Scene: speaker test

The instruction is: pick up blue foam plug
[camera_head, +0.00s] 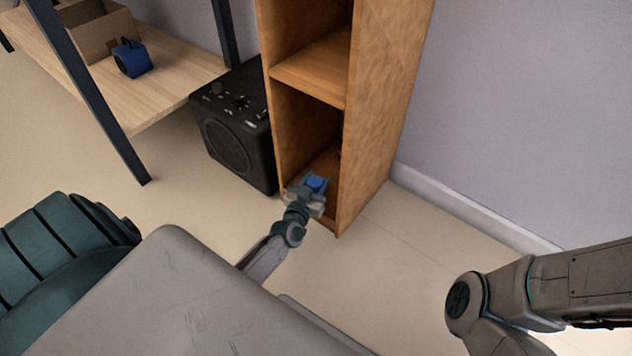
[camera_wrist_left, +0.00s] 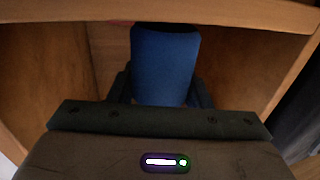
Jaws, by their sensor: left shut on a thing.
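The blue foam plug (camera_head: 316,182) is in the bottom compartment of the narrow wooden shelf (camera_head: 372,130), near its front opening. My left gripper (camera_head: 314,186) reaches into that compartment and is shut on the plug. In the left wrist view the plug (camera_wrist_left: 164,62) stands out between the two dark fingers (camera_wrist_left: 160,90), one on each side; its lower end is hidden by the gripper body. Of my right arm only links show at the lower right of the head view; its gripper is out of view.
The shelf's side walls and the board (camera_head: 312,70) above enclose the left gripper closely. A black speaker (camera_head: 238,125) stands on the floor left of the shelf. A low wooden table (camera_head: 150,95) holds a cardboard box (camera_head: 90,30) and a blue device (camera_head: 132,58).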

